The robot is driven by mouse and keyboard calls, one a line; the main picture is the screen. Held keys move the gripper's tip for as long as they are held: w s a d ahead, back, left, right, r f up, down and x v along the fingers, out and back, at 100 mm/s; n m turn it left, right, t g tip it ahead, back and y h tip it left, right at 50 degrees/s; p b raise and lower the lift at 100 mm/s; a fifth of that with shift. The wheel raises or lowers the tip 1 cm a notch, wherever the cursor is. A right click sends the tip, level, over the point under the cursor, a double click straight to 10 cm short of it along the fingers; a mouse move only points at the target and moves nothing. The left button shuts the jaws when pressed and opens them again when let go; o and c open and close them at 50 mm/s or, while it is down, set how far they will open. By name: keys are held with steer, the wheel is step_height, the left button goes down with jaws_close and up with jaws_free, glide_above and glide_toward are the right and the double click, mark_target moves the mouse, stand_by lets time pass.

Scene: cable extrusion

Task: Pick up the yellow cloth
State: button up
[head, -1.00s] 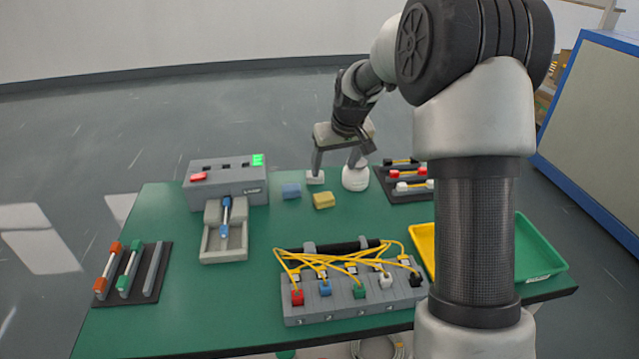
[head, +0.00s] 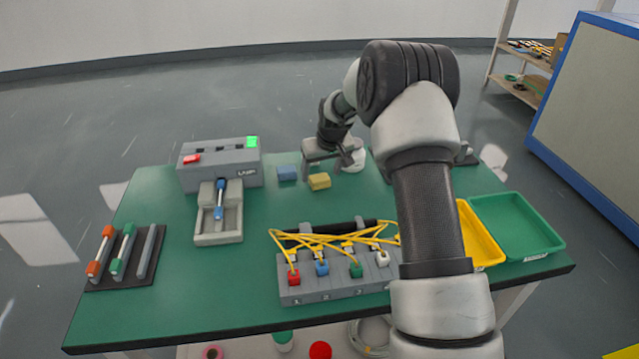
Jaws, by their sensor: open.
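The yellow cloth (head: 319,182) is a small folded block lying on the green table near its far edge. A similar blue cloth (head: 287,173) lies just left of it. My gripper (head: 325,169) is open, low over the table right behind the yellow cloth, with its fingers pointing down. I cannot tell whether the fingertips touch the table or the cloth. No cloth shows between the fingers.
A white round item (head: 358,160) stands right of my gripper. The grey machine (head: 219,168) is to the left. A grey connector block (head: 330,288) with yellow cables is in front. Yellow (head: 481,240) and green (head: 515,226) trays are at the right.

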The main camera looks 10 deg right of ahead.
mark_target(320, 179)
steer(key=shift+x, duration=1.2)
steer(key=c, duration=1.1)
step_height(320, 179, up, 10)
steer(key=shift+r+p, duration=0.1)
steer(key=shift+p, duration=0.6)
